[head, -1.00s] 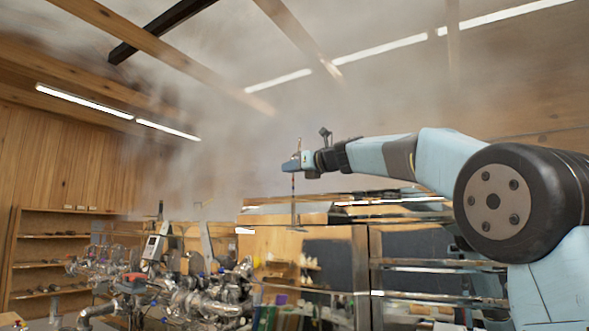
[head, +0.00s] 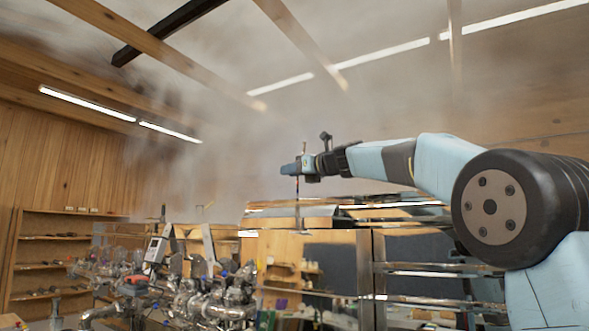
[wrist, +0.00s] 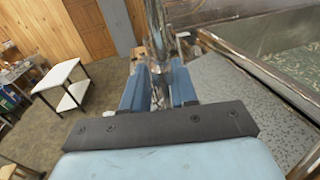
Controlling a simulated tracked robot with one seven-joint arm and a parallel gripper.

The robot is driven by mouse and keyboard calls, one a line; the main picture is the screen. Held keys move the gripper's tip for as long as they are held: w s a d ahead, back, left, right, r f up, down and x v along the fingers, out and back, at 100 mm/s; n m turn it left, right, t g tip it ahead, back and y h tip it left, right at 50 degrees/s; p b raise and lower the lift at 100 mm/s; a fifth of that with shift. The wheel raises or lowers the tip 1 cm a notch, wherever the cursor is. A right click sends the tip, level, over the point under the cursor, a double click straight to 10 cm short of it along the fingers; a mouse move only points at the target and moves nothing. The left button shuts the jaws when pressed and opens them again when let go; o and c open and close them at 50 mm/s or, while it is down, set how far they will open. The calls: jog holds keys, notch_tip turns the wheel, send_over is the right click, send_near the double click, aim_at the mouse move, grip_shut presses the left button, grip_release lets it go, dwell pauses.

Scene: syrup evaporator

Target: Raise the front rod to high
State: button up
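The front rod (wrist: 156,35) is a thin, shiny metal rod standing upright between my fingers in the wrist view. In the head view it shows as a thin line (head: 297,188) below my gripper, with a short tip above it. My gripper (wrist: 160,88) has its two blue fingers on either side of the rod and looks shut on it. In the head view my gripper (head: 291,169) points left, above the long metal evaporator (head: 330,212). The rod's lower end is hard to make out.
Steam blurs the air above the evaporator. A cluster of metal pipes and valves (head: 200,295) stands at lower left, with wall shelves (head: 50,265) behind. Roof beams (head: 160,55) cross overhead. A white-topped table (wrist: 60,75) stands on open floor in the wrist view.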

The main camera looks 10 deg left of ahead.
jog(key=v, duration=1.3)
jog(key=shift+s+d, duration=0.2)
jog(key=shift+s, duration=0.15)
